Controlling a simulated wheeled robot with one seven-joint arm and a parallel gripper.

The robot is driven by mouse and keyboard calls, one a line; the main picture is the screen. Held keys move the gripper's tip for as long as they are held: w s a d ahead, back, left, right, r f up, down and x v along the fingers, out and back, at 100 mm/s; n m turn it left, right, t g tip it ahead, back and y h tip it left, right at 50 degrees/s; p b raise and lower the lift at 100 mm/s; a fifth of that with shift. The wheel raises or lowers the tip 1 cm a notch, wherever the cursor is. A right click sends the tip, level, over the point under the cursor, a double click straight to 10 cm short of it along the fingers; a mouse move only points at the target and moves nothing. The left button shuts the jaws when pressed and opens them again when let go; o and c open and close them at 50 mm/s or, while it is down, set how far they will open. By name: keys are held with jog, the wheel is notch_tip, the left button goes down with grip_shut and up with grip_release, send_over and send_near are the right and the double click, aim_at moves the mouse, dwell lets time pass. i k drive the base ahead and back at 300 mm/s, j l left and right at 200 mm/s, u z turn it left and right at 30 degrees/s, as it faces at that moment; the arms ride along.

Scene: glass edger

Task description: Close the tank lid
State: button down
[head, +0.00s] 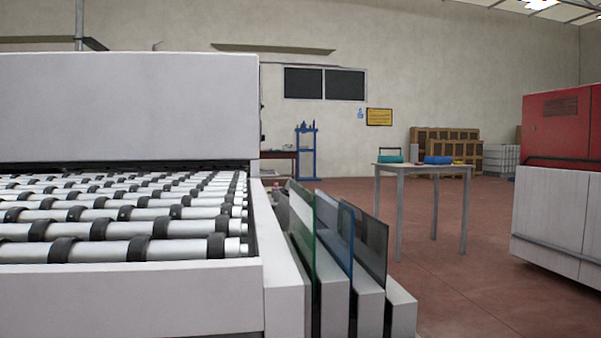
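I cannot make out a tank or a tank lid for certain in the head view. My gripper is not in view, so its state and its place relative to the lid do not show. A large white machine (125,108) with a bed of rollers (110,228) fills the left side. Small, unclear items (277,190) show beside the machine's right end, partly hidden behind upright glass sheets.
Several upright glass sheets (333,232) stand in white holders (368,300) right of the rollers. A grey table (424,168) carries a green item and a blue item (438,160). A red-and-white machine (560,190) stands at right. Red floor (470,270) is clear between.

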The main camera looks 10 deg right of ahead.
aim_at(282, 212)
jog(key=i+l+z, duration=0.1)
jog(key=l+z, duration=0.15)
jog(key=l, duration=0.15)
jog(key=i+l+z, duration=0.2)
jog(key=l, duration=0.2)
jog(key=i+l+z, duration=0.6)
jog(key=i+l, duration=0.2)
jog(key=i+u, duration=0.5)
jog(key=i+l+u, duration=0.25)
jog(key=i+u, duration=0.2)
